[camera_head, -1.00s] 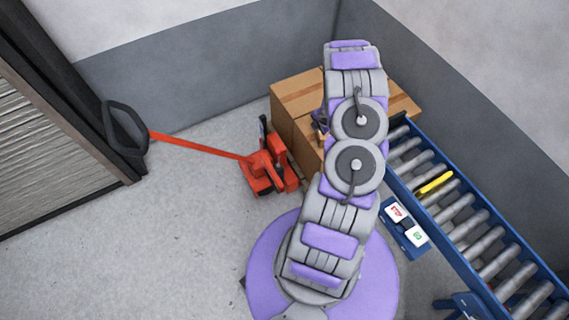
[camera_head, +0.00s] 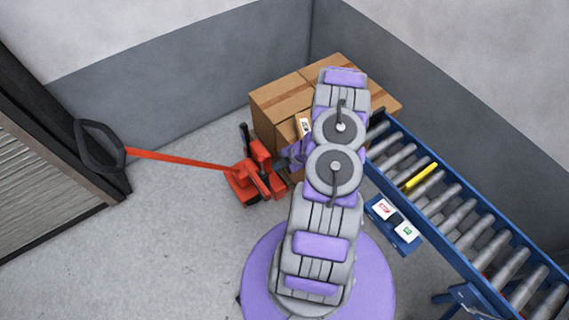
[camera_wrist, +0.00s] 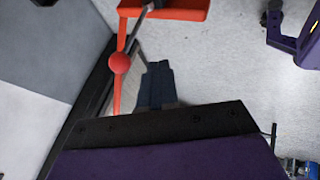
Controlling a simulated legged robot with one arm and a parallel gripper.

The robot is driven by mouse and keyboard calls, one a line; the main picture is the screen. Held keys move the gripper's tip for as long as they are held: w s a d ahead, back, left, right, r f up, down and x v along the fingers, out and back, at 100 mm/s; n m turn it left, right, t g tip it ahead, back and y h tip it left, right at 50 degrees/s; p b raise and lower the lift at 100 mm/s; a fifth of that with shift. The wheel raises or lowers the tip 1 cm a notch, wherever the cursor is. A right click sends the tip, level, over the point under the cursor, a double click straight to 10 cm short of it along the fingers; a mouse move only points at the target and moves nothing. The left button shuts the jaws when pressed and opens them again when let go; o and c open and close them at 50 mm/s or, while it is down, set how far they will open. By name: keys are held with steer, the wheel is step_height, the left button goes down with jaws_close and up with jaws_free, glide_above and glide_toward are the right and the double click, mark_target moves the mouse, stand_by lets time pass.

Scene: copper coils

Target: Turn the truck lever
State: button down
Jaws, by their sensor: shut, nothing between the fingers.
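The red pallet truck (camera_head: 257,178) stands on the floor left of my arm in the head view. Its long red handle slopes up left to a black loop grip (camera_head: 98,147). In the wrist view, a thin grey rod with a red ball (camera_wrist: 120,63) shows beside the red truck body (camera_wrist: 170,9); it looks like the lever. My gripper (camera_wrist: 157,69) is shut and empty, just right of the ball in the picture, with a gap between them. I cannot tell their difference in depth.
Cardboard boxes (camera_head: 282,96) stand behind the truck against the grey wall. A blue roller conveyor (camera_head: 452,218) with a control box (camera_head: 394,224) is on the right. A slatted door (camera_head: 45,192) is at the left. The floor left of my base is clear.

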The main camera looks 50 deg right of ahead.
mark_target(264, 160)
steer(key=w, duration=0.6)
steer(key=shift+w+a+f+p, duration=0.1)
steer(key=shift+f+p, duration=0.2)
steer(key=shift+p, duration=0.1)
steer(key=shift+a, duration=0.2)
steer(key=shift+d+f, duration=0.1)
